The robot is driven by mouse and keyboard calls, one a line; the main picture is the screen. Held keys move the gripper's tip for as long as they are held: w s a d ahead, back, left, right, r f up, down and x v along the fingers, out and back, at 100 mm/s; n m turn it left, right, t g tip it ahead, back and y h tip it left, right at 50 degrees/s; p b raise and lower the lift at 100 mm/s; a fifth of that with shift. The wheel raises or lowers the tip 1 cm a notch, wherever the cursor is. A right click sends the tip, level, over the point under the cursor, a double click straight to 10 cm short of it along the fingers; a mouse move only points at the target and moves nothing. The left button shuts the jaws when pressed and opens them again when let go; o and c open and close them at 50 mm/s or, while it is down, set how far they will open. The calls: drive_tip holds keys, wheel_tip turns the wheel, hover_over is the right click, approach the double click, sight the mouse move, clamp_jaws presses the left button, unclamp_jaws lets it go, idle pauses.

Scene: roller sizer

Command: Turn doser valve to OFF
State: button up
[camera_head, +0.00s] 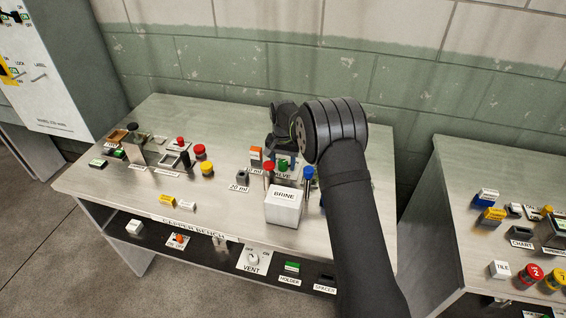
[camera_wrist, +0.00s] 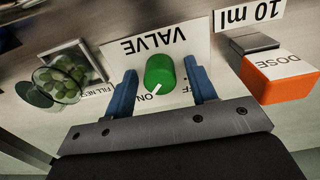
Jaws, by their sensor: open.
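The doser valve is a green knob (camera_wrist: 160,72) on a white plate marked VALVE, upside down in the wrist view. Its white pointer line points to the ON lettering at the lower left; the OFF lettering is at the lower right, partly covered by a finger. My gripper (camera_wrist: 162,82) is open, with one blue finger on each side of the knob and a small gap on both sides. In the head view my arm reaches over the bench and largely hides my gripper; the white VALVE label (camera_head: 283,175) shows behind the BRINE box.
An orange DOSE block (camera_wrist: 282,80) stands close to the right finger, below a 10 ml label. A glass (camera_wrist: 68,78) with green contents lies left of the left finger. In the head view, the white BRINE box (camera_head: 284,207) and red- and blue-capped posts stand nearby.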

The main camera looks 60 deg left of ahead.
drive_tip(key=c, duration=1)
drive_tip(key=n, duration=0.4)
drive_tip(key=shift+n, duration=0.4)
drive_tip(key=n, duration=0.9)
drive_tip(key=shift+n, duration=2.1)
